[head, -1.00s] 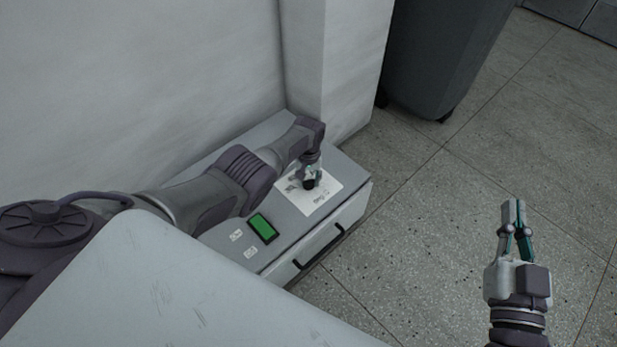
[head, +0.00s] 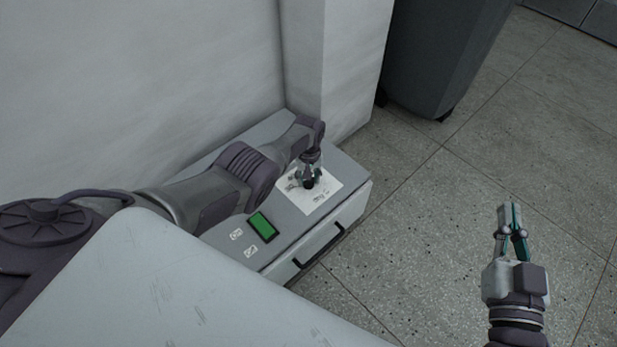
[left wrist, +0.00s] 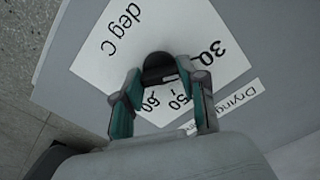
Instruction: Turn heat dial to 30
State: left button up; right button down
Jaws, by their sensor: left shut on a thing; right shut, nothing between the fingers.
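The black heat dial (left wrist: 158,68) sits on a white label (left wrist: 105,55) printed "deg C" with the numbers 30, 50 and 60 visible. In the head view the dial (head: 309,184) is on top of a grey machine (head: 285,222). My left gripper (left wrist: 162,82) is shut on the dial from above, with one finger on each side; it also shows in the head view (head: 307,180). Part of the scale is hidden by the gripper, and I cannot tell the dial's exact setting. My right gripper (head: 511,210) is shut and empty over the floor at the right.
A white wall and pillar (head: 340,70) stand behind, with a dark bin (head: 430,60) beyond. The floor at right is clear.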

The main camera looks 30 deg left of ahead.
pick_arm(q)
jog(key=o, duration=1.1)
jog(key=shift+o, duration=0.2)
jog(key=shift+r, duration=0.15)
notch_tip(320, 180, up, 12)
